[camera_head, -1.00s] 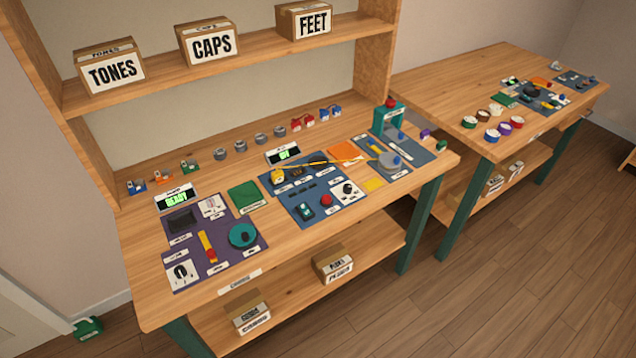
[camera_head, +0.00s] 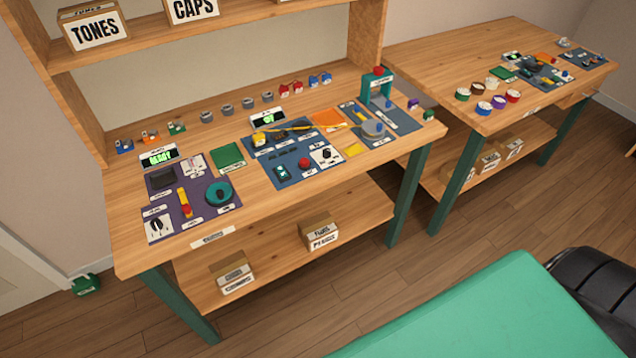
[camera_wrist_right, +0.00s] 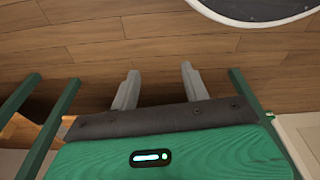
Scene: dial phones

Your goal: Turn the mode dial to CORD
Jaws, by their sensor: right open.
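Two white plates with dark knobs show in the head view. One dial (camera_head: 158,226) is at the front left corner of the purple mat (camera_head: 222,221); the other (camera_head: 325,156) is on the blue mat (camera_head: 290,180). Their lettering is too small to read, so I cannot tell which is the mode dial or where it points. My right gripper (camera_wrist_right: 160,72) is open and empty in the right wrist view, with bare wooden floor beyond its fingers. It is away from both dials. My left gripper is not in view.
The workbench (camera_head: 125,245) carries a lit READY display (camera_head: 158,157), a teal round part (camera_head: 218,193), a teal press (camera_head: 376,85) and several small parts along the back. A second table (camera_head: 430,65) stands right.

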